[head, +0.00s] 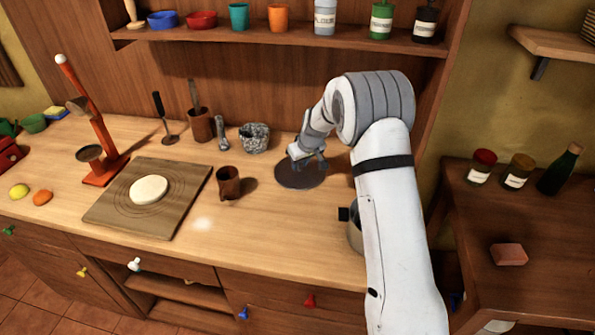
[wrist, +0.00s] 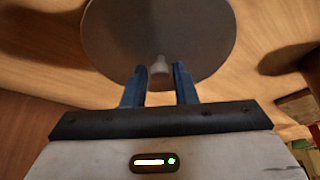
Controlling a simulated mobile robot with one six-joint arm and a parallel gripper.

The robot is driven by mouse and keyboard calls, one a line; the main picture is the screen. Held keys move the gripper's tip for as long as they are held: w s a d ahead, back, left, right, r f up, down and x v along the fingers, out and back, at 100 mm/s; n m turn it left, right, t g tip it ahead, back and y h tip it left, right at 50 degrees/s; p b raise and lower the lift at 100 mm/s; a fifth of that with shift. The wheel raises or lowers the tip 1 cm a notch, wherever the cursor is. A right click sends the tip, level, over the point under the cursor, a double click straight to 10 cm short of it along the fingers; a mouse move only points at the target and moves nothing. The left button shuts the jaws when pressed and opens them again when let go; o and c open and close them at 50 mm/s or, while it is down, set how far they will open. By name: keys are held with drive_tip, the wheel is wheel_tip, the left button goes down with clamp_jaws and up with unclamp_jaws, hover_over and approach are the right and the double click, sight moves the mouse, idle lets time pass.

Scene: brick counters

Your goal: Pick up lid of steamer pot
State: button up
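The lid (head: 301,176) is a dark grey disc on the wooden counter, right of the grey stone mortar. In the wrist view the lid (wrist: 160,30) fills the top centre, with a small light knob (wrist: 160,67) at its near part. My gripper (head: 310,160) is over the lid. In the wrist view its two blue fingers (wrist: 158,72) stand apart on either side of the knob, with gaps visible, so it is open. The pot (head: 355,232) is a metal vessel with a dark handle, mostly hidden behind my arm.
The stone mortar (head: 254,138) and a brown cup (head: 229,183) stand left of the lid. A board with dough (head: 120,215) and a red stand (head: 103,165) are farther left. A shelf (head: 270,32) with cups and bottles hangs above the counter.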

clamp_jaws()
